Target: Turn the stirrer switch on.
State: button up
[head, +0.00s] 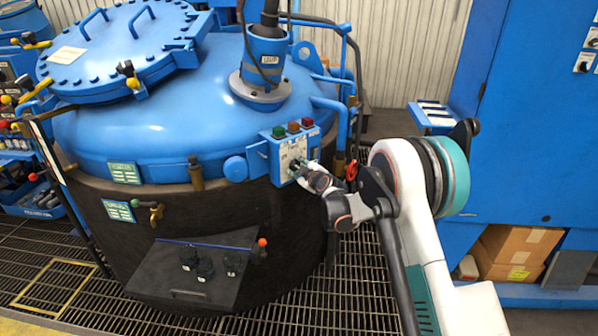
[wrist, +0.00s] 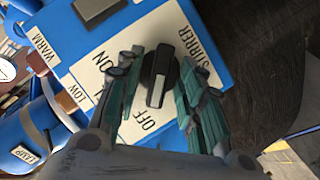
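The stirrer switch is a round black knob (wrist: 160,72) with a white pointer bar, on a white plate lettered STIRRER, ON and OFF. In the wrist view its pointer lies towards the OFF lettering. The plate is on the blue control box (head: 272,151) on the side of the blue vessel. My gripper (wrist: 163,75) is at the box, its fingers spread on either side of the knob. The left fingertip is very close to it; I cannot tell whether it touches. In the head view my gripper (head: 300,172) hides the knob.
A blue pipe (head: 335,106) and a red valve handle (head: 351,170) are close by on the right. A dark shelf (head: 190,268) with black knobs is lower left. Metal grating covers the floor.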

jog(key=shift+w, duration=0.1)
grip_shut()
dwell(0.4)
jog(key=m, duration=0.1)
jog(key=m+g+y+p, duration=0.1)
jog(key=m, duration=0.1)
jog(key=shift+w+d+r+g, duration=0.1)
jog(key=shift+r+g, duration=0.05)
jog(key=shift+g, duration=0.15)
jog(key=shift+w+d+m+g+y+p, duration=0.1)
jog(key=shift+m+g+y, duration=0.65)
jog(key=shift+m, duration=0.8)
jog(key=shift+w+d+m+g+y+p, duration=0.15)
jog(key=shift+m+g+y, duration=0.6)
jog(key=shift+m, duration=0.75)
jog(key=shift+w+d+m+g+y+p, duration=0.1)
jog(key=shift+m+g+y, duration=0.4)
jog(key=shift+m+y, duration=0.75)
jog(key=shift+m+h, duration=0.25)
jog(key=shift+m, duration=0.25)
